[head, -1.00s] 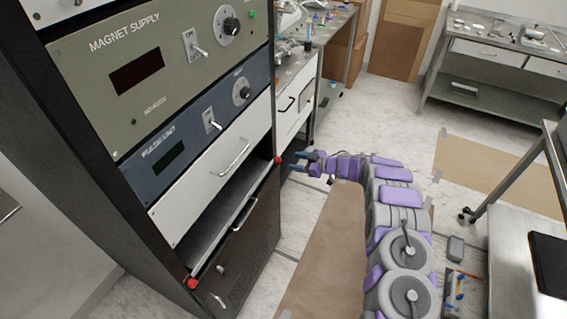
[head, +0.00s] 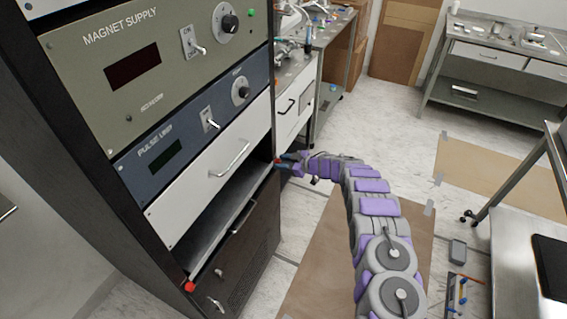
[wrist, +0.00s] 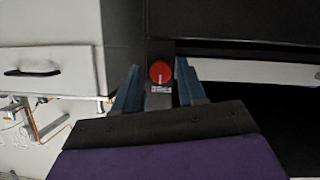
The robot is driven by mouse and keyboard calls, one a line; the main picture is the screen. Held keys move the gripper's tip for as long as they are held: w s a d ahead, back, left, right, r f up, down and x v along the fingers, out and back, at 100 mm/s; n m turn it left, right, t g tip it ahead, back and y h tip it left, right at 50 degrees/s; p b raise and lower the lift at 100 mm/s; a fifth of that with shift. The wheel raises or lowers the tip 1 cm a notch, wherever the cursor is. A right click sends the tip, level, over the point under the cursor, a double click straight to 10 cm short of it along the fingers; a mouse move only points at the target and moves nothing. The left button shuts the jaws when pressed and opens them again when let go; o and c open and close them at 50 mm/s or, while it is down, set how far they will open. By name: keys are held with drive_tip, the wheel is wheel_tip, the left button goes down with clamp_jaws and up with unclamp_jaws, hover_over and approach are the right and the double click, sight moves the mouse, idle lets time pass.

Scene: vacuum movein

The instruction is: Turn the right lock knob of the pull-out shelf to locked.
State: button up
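The right lock knob (wrist: 160,72) is red and round with a pale pointer line, and shows between my fingertips in the wrist view. A small printed label sits just below it. My gripper (wrist: 155,85) is open, with one blue finger on each side of the knob; I cannot tell whether either touches it. In the head view my gripper (head: 287,161) is at the rack's right front edge and mostly covers this knob. The pull-out shelf (head: 215,232) lies below the white drawer. The other red knob (head: 190,287) is at the shelf's lower left end.
The rack holds the magnet supply panel (head: 150,62), the pulse unit panel (head: 185,125) and a white drawer (head: 215,168) with a handle. A workbench (head: 335,45) stands behind the rack. A metal cart (head: 520,250) is at right. Brown paper (head: 335,250) covers floor beneath my arm.

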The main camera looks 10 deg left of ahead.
clamp_jaws()
